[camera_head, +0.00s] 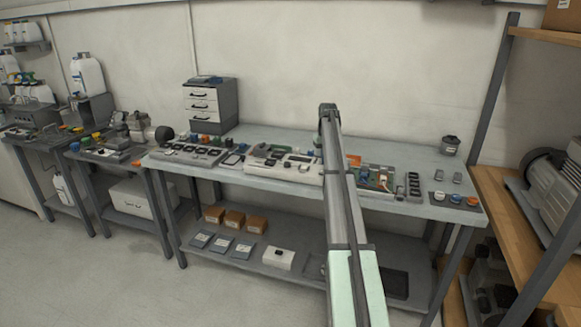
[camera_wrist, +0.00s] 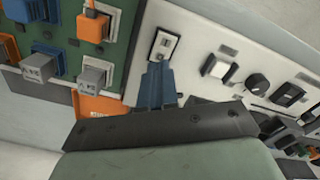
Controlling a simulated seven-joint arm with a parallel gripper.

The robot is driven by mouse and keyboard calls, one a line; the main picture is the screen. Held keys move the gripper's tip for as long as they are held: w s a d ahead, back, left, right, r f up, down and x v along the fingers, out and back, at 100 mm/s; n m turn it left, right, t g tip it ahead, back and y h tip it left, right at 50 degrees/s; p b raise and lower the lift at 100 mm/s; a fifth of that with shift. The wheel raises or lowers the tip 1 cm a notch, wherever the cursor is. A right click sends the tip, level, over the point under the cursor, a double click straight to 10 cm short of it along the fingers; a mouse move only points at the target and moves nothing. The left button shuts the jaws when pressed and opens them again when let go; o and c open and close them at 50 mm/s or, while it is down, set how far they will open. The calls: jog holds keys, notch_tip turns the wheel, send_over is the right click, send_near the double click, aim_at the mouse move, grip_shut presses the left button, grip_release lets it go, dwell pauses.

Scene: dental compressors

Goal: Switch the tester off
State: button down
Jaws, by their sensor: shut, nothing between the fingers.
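The tester appears to be the white panel (camera_wrist: 197,86) in the wrist view. A small switch (camera_wrist: 163,46) in a light plate with a dark surround sits near its left end. I cannot tell which way the switch is set. My gripper (camera_wrist: 159,68) is shut and empty, its blue-grey fingertips just below the switch in the picture; whether they touch it is unclear. In the head view a white unit (camera_head: 285,167) on the bench is probably the same panel. My arm crosses in front of the bench there, and my gripper cannot be made out.
Right of the switch are a wider rocker (camera_wrist: 218,66), a black knob (camera_wrist: 258,84) and another rocker (camera_wrist: 288,93). A green board (camera_wrist: 62,40) with orange and blue plugs lies close on the left. The grey bench (camera_head: 420,209) also carries a drawer unit (camera_head: 209,105).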

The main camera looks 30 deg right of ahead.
jog(key=shift+r, duration=2)
